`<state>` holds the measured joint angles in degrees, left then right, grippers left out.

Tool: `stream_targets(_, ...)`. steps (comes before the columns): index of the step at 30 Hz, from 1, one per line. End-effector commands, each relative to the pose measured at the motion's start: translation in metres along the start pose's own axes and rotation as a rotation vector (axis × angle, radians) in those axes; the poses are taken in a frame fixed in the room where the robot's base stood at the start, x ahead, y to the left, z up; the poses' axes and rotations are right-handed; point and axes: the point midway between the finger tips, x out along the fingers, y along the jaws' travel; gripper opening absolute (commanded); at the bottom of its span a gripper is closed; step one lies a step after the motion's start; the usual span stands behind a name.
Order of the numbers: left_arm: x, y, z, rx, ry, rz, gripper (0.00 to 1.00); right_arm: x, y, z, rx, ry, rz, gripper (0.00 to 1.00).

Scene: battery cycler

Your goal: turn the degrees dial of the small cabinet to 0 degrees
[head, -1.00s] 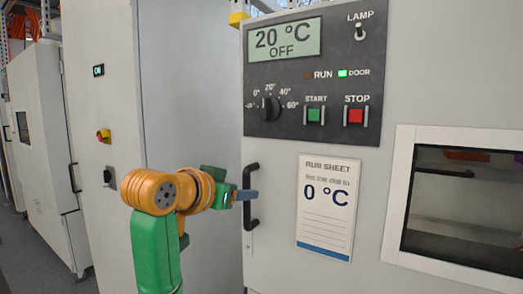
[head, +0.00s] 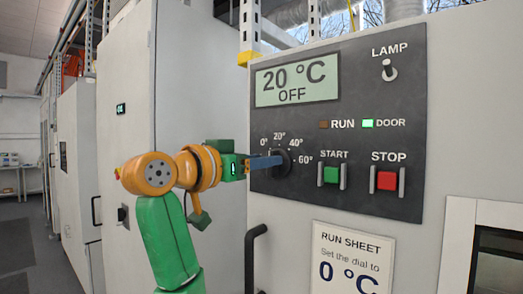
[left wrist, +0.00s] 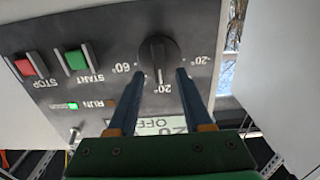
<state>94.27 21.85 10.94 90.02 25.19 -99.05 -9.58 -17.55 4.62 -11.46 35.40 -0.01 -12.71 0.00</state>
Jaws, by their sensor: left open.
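The degrees dial (head: 284,162) is a black round knob on the dark control panel (head: 350,60), ringed by degree marks. It also shows in the left wrist view (left wrist: 158,55), upside down, with its pointer toward 20°. The display (head: 297,83) reads 20 °C OFF. My left gripper (head: 275,161) is at the dial, its blue fingers partly covering it in the head view. In the left wrist view the gripper (left wrist: 160,76) is open, one fingertip on either side of the dial's near edge. I cannot tell whether they touch it. My right gripper is out of view.
Below the dial's right are the green START button (head: 331,175) and red STOP button (head: 387,180). The DOOR light (head: 368,123) is green. A black door handle (head: 256,258) and a run sheet (head: 350,262) reading 0 °C are lower down. A lamp switch (head: 389,70) is above.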

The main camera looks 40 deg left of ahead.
Motion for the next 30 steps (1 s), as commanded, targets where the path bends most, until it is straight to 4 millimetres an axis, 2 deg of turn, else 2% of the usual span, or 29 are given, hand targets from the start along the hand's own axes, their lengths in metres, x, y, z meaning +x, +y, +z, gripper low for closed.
stream_targets(5, 0.0011, 0.0001, 0.0012, 0.0, 0.0, 0.0, 0.5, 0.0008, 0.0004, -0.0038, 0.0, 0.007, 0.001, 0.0)
stream_targets(6, 0.001, 0.0001, 0.0012, 0.0, 0.0, 0.0, 0.47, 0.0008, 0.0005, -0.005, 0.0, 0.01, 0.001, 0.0)
stream_targets(11, 0.0009, 0.0001, 0.0012, 0.0, 0.0, 0.0, 0.04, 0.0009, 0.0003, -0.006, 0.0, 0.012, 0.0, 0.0)
stream_targets(12, 0.0009, 0.0001, 0.0011, 0.0, 0.0, 0.0, 0.0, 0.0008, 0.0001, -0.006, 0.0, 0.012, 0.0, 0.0)
stream_targets(23, 0.0005, -0.0001, 0.0008, -0.033, 0.003, 0.0, 0.0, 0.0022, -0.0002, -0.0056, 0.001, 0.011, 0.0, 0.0)
stream_targets(30, 0.0005, -0.0006, 0.0015, -0.172, 0.003, 0.001, 0.0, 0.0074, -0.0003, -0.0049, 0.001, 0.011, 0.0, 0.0)
